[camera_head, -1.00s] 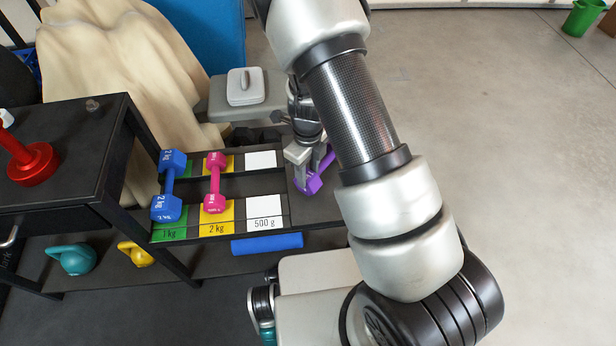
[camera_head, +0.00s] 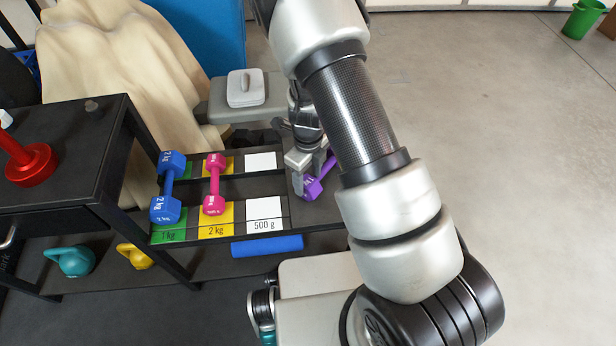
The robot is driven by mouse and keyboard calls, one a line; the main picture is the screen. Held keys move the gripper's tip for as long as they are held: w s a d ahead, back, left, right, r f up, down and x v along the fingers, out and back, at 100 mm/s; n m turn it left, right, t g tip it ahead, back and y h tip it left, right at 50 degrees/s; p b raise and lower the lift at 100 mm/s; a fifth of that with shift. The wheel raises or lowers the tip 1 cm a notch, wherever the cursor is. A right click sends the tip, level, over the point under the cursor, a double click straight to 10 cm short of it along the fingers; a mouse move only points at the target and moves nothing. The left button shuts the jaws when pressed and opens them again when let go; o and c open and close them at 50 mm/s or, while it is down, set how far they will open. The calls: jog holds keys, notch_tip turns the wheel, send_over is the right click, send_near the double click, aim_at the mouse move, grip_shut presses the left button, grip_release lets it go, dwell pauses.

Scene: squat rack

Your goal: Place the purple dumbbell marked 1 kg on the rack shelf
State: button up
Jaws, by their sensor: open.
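The purple dumbbell (camera_head: 313,188) lies at the right end of the rack shelf (camera_head: 275,184), right of the labelled places. Its near end shows; the rest is partly hidden by my arm. My gripper (camera_head: 298,188) is open, pointing down just left of the purple dumbbell's near end. I cannot tell whether they touch. The white 500 g place (camera_head: 264,212) is bare.
A black table (camera_head: 72,140) with a red dumbbell (camera_head: 30,165) stands at left. Teal (camera_head: 72,260) and yellow (camera_head: 135,256) kettlebells and a blue roller (camera_head: 267,245) are lower down. A grey bench (camera_head: 240,105) stands behind the shelf.

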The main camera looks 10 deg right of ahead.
jog(key=s+r+n+t+y+p, duration=0.1)
jog(key=s+r+n+p, duration=0.35)
jog(key=r, duration=1.25)
jog(key=s+r+n+t+y+b, duration=0.1)
jog(key=r+n, duration=0.7)
jog(key=r, duration=0.8)
jog(key=s+d+r+n+t+h, duration=0.2)
jog(key=s+d+r+n, duration=0.4)
jog(key=s+r+n, duration=0.5)
jog(key=s+n+t, duration=0.1)
jog(key=n, duration=0.2)
jog(key=shift+d+r+t, duration=0.2)
jog(key=shift+d+t, duration=0.1)
